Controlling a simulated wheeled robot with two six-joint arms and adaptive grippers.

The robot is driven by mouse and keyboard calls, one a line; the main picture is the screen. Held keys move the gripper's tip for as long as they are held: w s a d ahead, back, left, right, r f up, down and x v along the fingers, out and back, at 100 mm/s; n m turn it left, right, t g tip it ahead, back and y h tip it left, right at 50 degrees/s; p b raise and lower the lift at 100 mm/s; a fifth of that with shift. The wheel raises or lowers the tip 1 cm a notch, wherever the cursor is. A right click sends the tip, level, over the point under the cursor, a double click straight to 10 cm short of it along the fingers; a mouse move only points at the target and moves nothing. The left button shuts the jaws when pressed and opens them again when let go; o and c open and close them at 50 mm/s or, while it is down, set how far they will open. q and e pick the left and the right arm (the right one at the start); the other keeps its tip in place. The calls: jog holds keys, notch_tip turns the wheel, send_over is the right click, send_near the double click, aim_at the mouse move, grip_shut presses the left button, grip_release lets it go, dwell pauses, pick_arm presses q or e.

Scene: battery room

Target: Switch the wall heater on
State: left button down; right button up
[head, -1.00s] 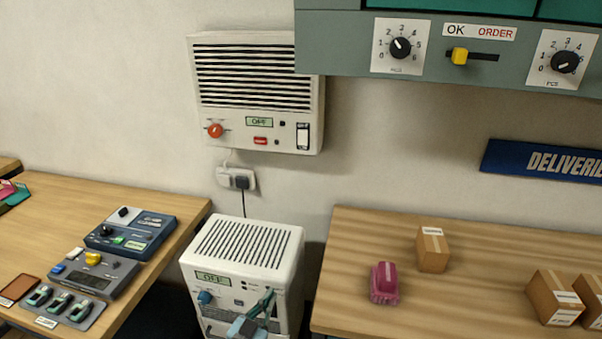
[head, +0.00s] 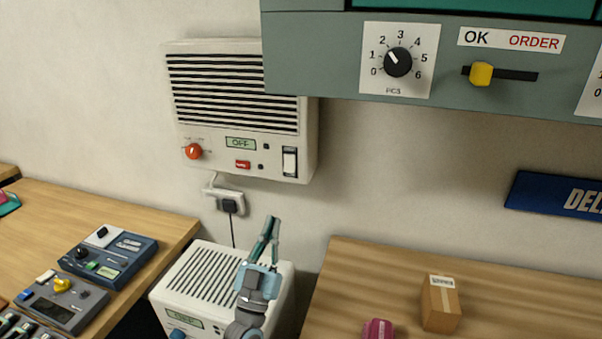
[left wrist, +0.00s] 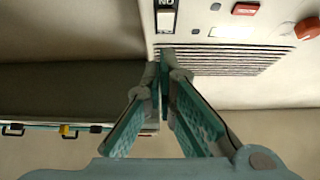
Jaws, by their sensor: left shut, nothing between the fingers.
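The white wall heater (head: 307,140) hangs on the wall, with dark slats and a display (head: 240,143) reading OFF. Its front has an orange-red knob (head: 194,151), a red button (head: 243,164) and a white rocker switch (head: 290,161) in a dark frame. My left gripper (head: 272,220) is shut and empty, fingers pointing up, below the heater in the picture. In the left wrist view, the fingertips (left wrist: 165,58) appear just below the rocker switch (left wrist: 166,20); the picture is upside down, and I cannot tell the remaining gap. My right gripper is not in view.
A white floor unit (head: 210,262) stands below, partly behind my left arm. A socket with a plug (head: 229,205) is under the heater. A grey panel with a dial (head: 398,62) overhangs at upper right. Wooden tables stand left and right, the right one holding a box (head: 440,303).

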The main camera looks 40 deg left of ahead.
pick_arm(q)
jog(key=s, duration=0.2)
jog(key=p, duration=0.1)
send_near(291, 158)
notch_tip(291, 158, up, 3)
jog(key=w, duration=0.1)
jog(key=w+a+b, duration=0.1)
jog(key=w+b, duration=0.1)
jog(key=shift+w+a+f, duration=0.15)
jog(key=shift+w+f, duration=0.2)
jog(key=shift+r, duration=0.1)
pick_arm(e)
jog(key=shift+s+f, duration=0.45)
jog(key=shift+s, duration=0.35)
pick_arm(q)
jog(key=shift+s, duration=0.1)
